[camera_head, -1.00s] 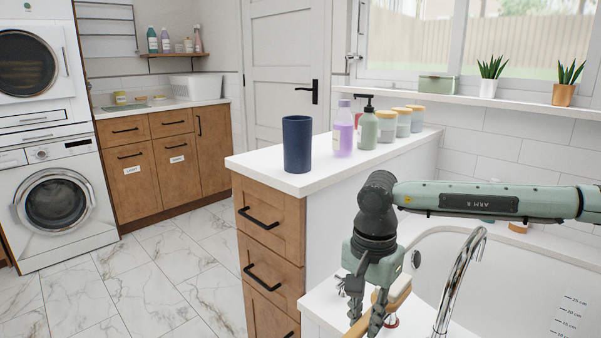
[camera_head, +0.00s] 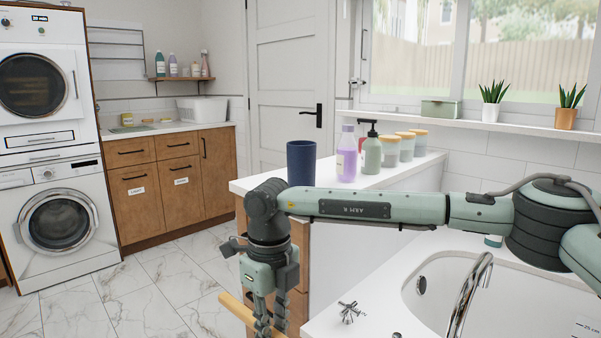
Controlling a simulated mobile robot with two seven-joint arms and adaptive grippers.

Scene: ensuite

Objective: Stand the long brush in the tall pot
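The tall pot (camera_head: 301,160) is a dark blue cylinder, upright at the near left end of the white counter. Its lower part is hidden behind my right arm. My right gripper (camera_head: 267,322) points down in front of the wooden drawers, below counter height and nearer to me than the pot. It is shut on the long brush (camera_head: 236,309), whose pale wooden handle sticks out to the left of the fingers at a slant. The rest of the brush is hidden by the fingers or cut off by the lower edge. My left gripper is not in view.
A purple bottle (camera_head: 347,154), a green pump bottle (camera_head: 371,153) and several lidded jars (camera_head: 406,147) stand right of the pot. The floor at left is clear.

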